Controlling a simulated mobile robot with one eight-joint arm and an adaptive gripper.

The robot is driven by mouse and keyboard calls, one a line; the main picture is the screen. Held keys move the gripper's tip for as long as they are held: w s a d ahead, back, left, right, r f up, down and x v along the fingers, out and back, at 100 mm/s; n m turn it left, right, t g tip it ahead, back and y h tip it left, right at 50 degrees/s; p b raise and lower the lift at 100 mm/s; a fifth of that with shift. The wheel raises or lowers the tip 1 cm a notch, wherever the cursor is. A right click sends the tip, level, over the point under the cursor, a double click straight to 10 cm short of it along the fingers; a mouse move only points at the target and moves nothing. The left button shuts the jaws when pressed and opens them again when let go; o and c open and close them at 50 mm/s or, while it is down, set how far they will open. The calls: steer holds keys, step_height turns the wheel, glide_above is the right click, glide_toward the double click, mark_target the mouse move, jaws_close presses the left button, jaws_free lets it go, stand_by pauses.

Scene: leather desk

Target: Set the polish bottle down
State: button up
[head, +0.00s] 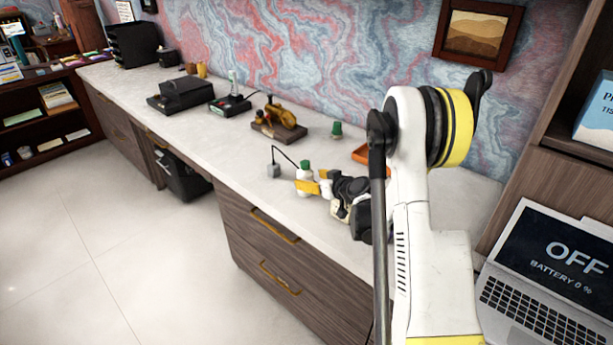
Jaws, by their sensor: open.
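A small white bottle with a green cap (304,173), which looks like the polish bottle, is upright at the front edge of the pale desk top (225,150). My gripper (316,183), with yellow fingers, is open right at this bottle. The fingers are beside or around its body, and part of it is hidden behind them. I cannot tell whether a finger touches it or whether its base rests fully on the desk.
A grey block with a thin black cord (273,170) is just left of the bottle. A brass object on a dark base (279,125) stands farther left. A laptop (545,280) is at right.

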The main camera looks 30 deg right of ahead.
steer(key=a+p+v, duration=0.1)
steer(key=p+v, duration=0.2)
steer(key=v, duration=0.5)
steer(key=s+a+r+g, duration=0.2)
steer(key=s+a+r, duration=0.2)
steer(key=a+r, duration=0.25)
steer(key=s+a+r+g, duration=0.2)
steer(key=s+a+r, duration=0.25)
steer(key=a, duration=0.35)
steer(key=s+a+r+g, duration=0.1)
steer(key=s+a, duration=0.2)
steer(key=s, duration=0.7)
steer(key=s+a+r+m+g+h, duration=0.1)
steer(key=s+a, duration=0.3)
steer(key=s, duration=0.6)
steer(key=shift+a+r+h, duration=0.25)
steer(key=shift+r+h, duration=0.05)
steer(key=shift+r, duration=0.5)
